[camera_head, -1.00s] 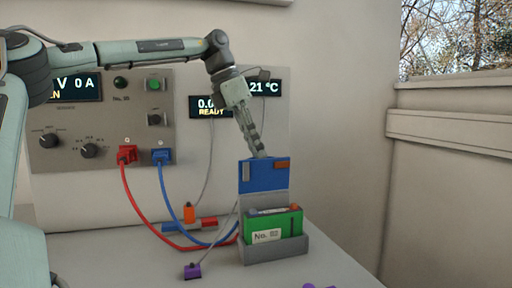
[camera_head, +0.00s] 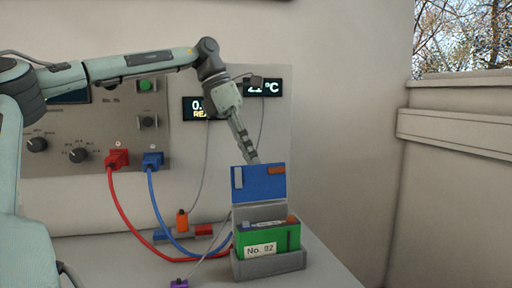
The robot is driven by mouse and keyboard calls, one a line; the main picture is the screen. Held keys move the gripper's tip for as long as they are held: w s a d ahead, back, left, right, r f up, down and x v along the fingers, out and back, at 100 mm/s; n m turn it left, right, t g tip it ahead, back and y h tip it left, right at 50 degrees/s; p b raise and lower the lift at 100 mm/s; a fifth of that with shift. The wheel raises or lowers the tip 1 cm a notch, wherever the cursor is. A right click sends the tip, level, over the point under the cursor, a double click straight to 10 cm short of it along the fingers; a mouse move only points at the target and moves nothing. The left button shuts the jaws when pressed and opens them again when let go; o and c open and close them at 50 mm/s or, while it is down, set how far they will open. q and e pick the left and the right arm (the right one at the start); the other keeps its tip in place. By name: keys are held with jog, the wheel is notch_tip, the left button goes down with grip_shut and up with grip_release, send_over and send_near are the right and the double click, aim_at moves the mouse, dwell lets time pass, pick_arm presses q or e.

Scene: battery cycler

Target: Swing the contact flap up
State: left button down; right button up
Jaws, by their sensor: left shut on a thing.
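The contact flap (camera_head: 260,185) is a blue plate with a grey pad and an orange pad near its top edge. It stands raised at the back of the grey battery holder (camera_head: 268,270). A green battery (camera_head: 270,240) labelled No. 92 sits upright in the holder, below and in front of the flap. My left gripper (camera_head: 252,158) comes down from behind and above and is shut on the flap's top edge. Its fingertips are partly hidden by the flap. My right gripper is not in view.
Red (camera_head: 118,158) and blue plugs (camera_head: 152,160) sit in the cycler panel, their cables running to the holder. An orange clip (camera_head: 182,218) and a purple piece (camera_head: 179,284) are left of the holder. Displays hang on the back wall. The table right of the holder is clear.

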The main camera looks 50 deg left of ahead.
pick_arm(q)
jog(key=c, duration=1.9)
grip_release()
jog(key=v, duration=1.2)
jog(key=shift+a, duration=0.1)
